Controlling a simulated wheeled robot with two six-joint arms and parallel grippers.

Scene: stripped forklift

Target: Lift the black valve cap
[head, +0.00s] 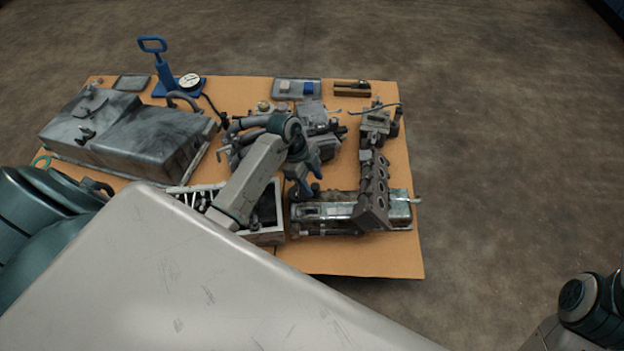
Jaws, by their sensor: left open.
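My left gripper (306,184) is over the middle of the orange-brown board, pointing down between the dark engine parts and the long metal housing. Its jaws are open and look empty. A small dark rounded piece shows at its fingertips, but I cannot tell whether it is the black valve cap or part of the gripper. I cannot make out the cap for sure elsewhere; it is small or hidden by my arm. Only a part of my right arm shows at the bottom right corner, and its gripper is out of view.
The board (345,262) carries a grey metal tank (150,140), a blue hand pump with gauge (165,80), a grey tray (297,88), a wooden box (352,89), a white-edged crate (262,238) and a long metal housing (335,210). Bare floor lies to the right.

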